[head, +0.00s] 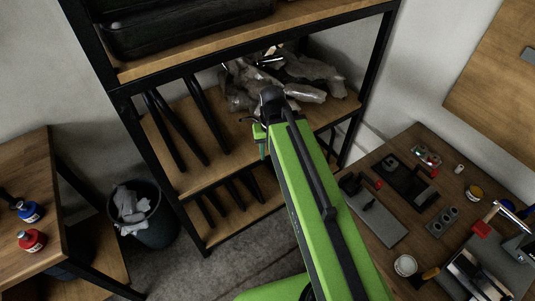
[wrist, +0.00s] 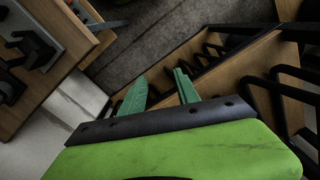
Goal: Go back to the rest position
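My green arm reaches out from the bottom of the head view toward the wood-and-black-metal shelf unit (head: 240,155). My gripper (head: 262,145) is at the arm's far end, in front of the middle shelf, and is partly hidden by the wrist there. In the wrist view my gripper (wrist: 160,85) shows two green fingers standing apart with nothing between them. Beyond the fingers are grey floor and the edge of a shelf.
Crumpled clear plastic (head: 290,78) lies on the shelf. A bin (head: 142,215) stands left of the shelf unit. A wooden table (head: 30,180) with blue and red bottles is at left. A workbench (head: 425,140) with tools is at right, close to my arm. Grey floor (head: 250,255) is clear between.

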